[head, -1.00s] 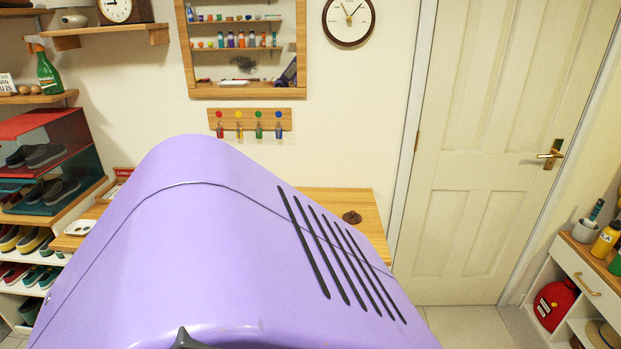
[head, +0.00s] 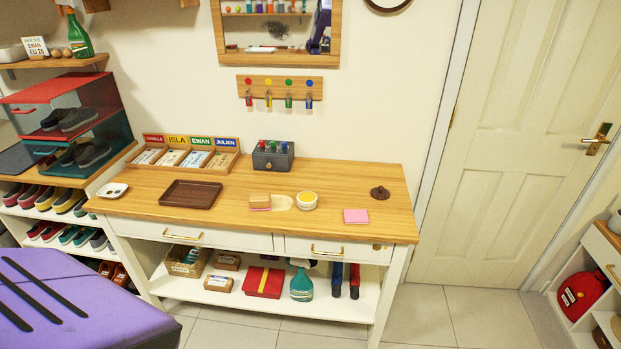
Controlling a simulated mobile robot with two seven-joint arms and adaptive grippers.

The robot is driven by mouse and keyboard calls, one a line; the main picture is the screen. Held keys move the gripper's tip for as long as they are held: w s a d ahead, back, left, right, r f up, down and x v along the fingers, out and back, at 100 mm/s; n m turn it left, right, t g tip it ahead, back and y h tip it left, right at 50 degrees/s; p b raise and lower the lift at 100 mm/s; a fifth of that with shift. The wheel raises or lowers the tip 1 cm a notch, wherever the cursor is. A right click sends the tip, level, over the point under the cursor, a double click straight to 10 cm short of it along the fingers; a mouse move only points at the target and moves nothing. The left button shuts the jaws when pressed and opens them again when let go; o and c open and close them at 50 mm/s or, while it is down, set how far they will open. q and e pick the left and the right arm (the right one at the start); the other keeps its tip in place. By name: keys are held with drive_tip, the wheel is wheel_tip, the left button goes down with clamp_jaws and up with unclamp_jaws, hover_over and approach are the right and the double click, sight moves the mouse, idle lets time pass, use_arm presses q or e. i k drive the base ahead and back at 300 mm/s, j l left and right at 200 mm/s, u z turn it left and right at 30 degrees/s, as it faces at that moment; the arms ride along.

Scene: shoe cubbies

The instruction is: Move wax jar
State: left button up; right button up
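A small round white jar with a yellow top (head: 307,200), which looks like the wax jar, stands upright on the wooden top of a white bench (head: 240,214). A wooden brush or block (head: 260,201) on a pink pad lies to its left, with a pale flat piece (head: 282,202) between them. Neither of my grippers is in view, so nothing shows of what they hold.
On the bench are a dark brown tray (head: 190,194), a small white dish (head: 113,190), a name-labelled card box (head: 187,155), a grey drawer box (head: 273,158), a pink notepad (head: 356,216) and a brown knob-like piece (head: 380,192). Shoe cubbies (head: 84,182) stand left. The floor right is clear.

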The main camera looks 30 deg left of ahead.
sight(307, 201)
drive_tip(key=u, duration=1.05)
